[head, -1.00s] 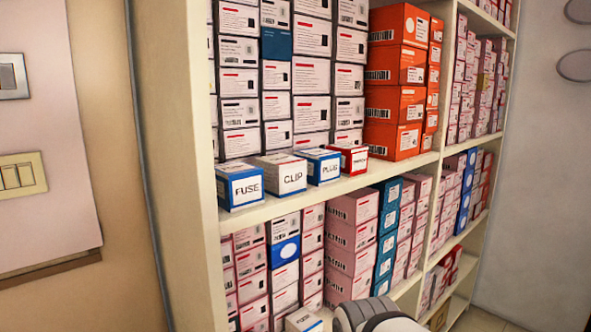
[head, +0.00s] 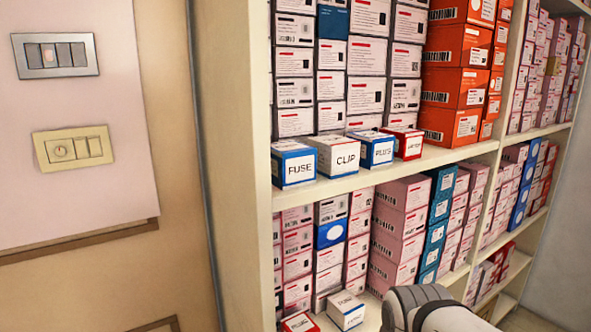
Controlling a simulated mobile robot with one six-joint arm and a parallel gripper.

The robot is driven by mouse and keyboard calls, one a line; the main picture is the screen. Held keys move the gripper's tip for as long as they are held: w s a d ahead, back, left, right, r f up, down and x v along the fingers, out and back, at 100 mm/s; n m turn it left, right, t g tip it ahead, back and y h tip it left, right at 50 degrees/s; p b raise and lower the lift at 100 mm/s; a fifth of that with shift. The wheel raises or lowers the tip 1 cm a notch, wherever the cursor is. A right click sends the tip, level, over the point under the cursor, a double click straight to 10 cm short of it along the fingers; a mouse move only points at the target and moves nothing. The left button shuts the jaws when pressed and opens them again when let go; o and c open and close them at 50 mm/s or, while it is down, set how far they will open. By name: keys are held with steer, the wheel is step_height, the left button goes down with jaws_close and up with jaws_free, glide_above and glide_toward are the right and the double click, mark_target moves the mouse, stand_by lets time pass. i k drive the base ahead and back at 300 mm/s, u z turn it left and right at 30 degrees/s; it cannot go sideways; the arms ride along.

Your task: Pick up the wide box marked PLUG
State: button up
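A white-topped box with blue sides marked PLUG (head: 372,149) stands at the front edge of the middle shelf in the head view. It is between the white box marked CLIP (head: 335,153) and a small red-sided box (head: 404,142) whose label I cannot read clearly. A blue-sided box marked FUSE (head: 296,165) stands at the left end of this row. On the shelf below, a small white box (head: 346,310) and a red-edged box (head: 299,322) also carry labels too small to read. My gripper is not in view; only a grey and white part of my arm shows at the bottom.
The cream shelf unit (head: 234,150) holds stacked cartons close behind the front row. Tall orange cartons (head: 455,80) stand right of the row. A bare strip of shelf (head: 440,158) runs in front of them. A wall with switches (head: 73,147) is at the left.

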mark_target(377, 149)
steer(key=z, duration=1.45)
steer(key=i, duration=0.45)
steer(key=u, duration=0.75)
